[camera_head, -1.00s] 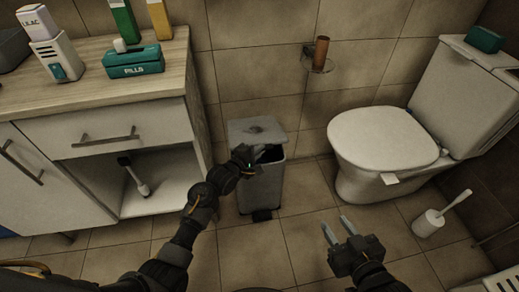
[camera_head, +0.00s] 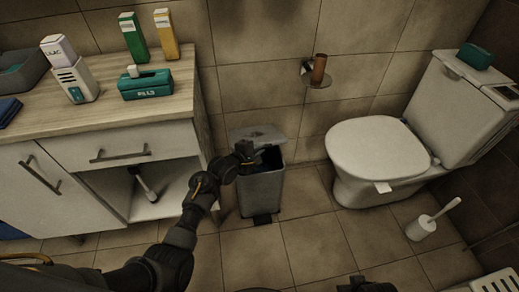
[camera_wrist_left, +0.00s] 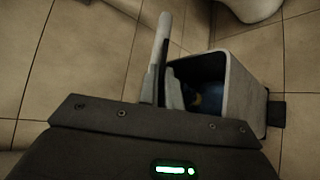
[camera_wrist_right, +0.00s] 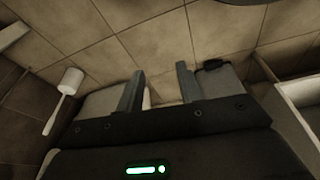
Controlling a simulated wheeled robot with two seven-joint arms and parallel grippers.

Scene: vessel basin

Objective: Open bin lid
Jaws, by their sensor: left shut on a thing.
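The grey bin (camera_head: 262,194) stands on the floor between the cabinet and the toilet. Its lid (camera_head: 257,134) is raised at the back, and the dark opening shows in front of it. My left gripper (camera_head: 246,152) is at the bin's upper rim, shut on the lid. In the left wrist view the lid (camera_wrist_left: 161,42) shows nearly edge-on between the fingers, beside the open bin (camera_wrist_left: 243,84) with something dark blue inside. My right gripper (camera_wrist_right: 158,90) is open and empty; in the head view only its top shows at the bottom edge.
The cabinet (camera_head: 125,150) with an open lower compartment is left of the bin. The toilet (camera_head: 370,150) and toilet brush (camera_head: 425,226) are to the right. A wall holder with a brown cup (camera_head: 319,70) is above. The floor in front of the bin is clear.

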